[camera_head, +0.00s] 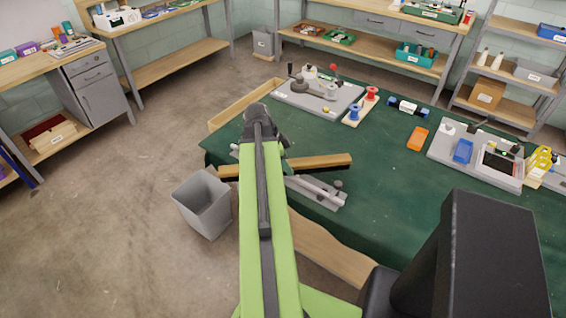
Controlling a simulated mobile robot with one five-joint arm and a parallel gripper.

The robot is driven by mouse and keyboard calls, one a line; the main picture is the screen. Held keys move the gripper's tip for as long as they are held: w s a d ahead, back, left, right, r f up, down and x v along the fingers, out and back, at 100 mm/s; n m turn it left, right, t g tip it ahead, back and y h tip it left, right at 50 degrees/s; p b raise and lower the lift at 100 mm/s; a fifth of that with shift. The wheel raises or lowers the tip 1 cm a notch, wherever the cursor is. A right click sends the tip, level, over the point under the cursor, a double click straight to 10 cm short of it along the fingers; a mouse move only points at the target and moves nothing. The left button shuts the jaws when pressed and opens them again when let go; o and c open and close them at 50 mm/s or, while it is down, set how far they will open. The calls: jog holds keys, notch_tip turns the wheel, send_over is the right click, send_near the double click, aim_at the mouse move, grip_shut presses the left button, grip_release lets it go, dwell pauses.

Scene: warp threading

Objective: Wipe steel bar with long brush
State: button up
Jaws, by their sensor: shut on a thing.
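The long brush (322,163) has a wooden back and a dark bristle strip. It lies crosswise over the steel bar (318,191), its ends showing on both sides of my green arm. The bar sits on a grey base near the front left edge of the green table. My gripper (286,156) is mostly hidden behind my arm; it is shut on the brush near its middle. The brush's middle and part of the bar are hidden too. I cannot tell whether the bristles touch the bar.
A grey bin (205,203) stands on the floor left of the table (385,205). A fixture plate (318,97), spools (361,106), an orange block (417,138) and another plate (474,155) lie farther off on the table. The table's middle is clear.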

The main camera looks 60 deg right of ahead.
jog(key=shift+s+a, duration=0.15)
jog(key=shift+s, duration=0.75)
jog(key=shift+s+a, duration=0.15)
jog(key=shift+s, duration=0.7)
notch_tip(320, 180, up, 6)
jog(key=p, duration=0.6)
jog(key=shift+r, duration=0.1)
notch_tip(320, 180, up, 3)
jog(key=p, duration=0.3)
